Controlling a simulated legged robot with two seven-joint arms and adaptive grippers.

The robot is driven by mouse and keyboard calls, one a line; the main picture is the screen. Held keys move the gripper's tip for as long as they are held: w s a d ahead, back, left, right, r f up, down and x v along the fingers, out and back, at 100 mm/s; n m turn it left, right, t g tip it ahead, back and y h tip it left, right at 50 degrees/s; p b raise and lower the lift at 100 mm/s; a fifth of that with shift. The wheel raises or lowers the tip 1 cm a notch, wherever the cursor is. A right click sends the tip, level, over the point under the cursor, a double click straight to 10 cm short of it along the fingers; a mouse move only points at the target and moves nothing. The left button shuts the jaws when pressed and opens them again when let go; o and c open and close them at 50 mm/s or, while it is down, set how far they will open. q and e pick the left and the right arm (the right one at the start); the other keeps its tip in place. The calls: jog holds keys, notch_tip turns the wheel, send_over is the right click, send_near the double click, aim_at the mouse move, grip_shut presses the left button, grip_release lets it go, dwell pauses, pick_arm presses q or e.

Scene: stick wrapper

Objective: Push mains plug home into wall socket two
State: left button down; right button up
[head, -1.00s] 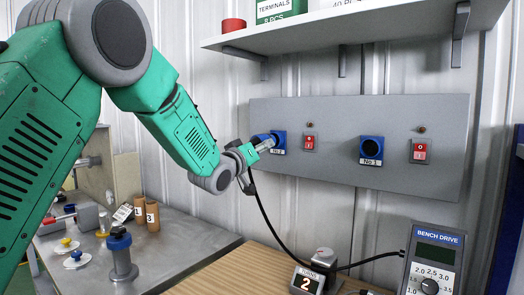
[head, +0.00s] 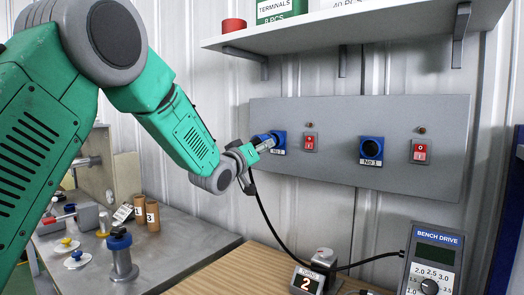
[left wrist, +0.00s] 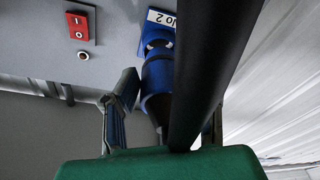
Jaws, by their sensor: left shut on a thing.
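The blue socket No 2 (head: 279,142) is on the grey wall panel, and it also shows in the left wrist view (left wrist: 158,30). My left gripper (head: 252,153) is at the socket's left side, shut on the mains plug (left wrist: 156,85), a blue plug with a black cable. The plug's front lies at the socket's mouth; in the wrist view a blue plug body meets the blue socket, and how deep it sits I cannot tell. The cable (head: 268,220) hangs from the gripper down to the bench. My right gripper is not in view.
Socket No 1 (head: 371,150) and red switches (head: 311,142) are on the same panel (head: 335,117). A shelf (head: 345,27) overhangs it.

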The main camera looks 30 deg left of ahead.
pick_arm(q)
jog(key=shift+w+r+p, duration=0.1)
jog(key=shift+w+p, duration=0.2)
jog(key=shift+w, duration=0.85)
jog(key=shift+w+d, duration=0.1)
jog(key=shift+w, duration=0.25)
jog(key=c, duration=1.2)
grip_release()
jog(key=o, duration=0.3)
jog(key=shift+w, duration=0.2)
jog(key=shift+s, duration=0.1)
jog(key=s, duration=0.4)
jog(key=s+f, duration=0.1)
jog(key=s, duration=0.2)
jog(key=s+f, duration=0.1)
jog(key=s, duration=0.3)
jog(key=shift+s+d, duration=0.1)
jog(key=shift+s, duration=0.25)
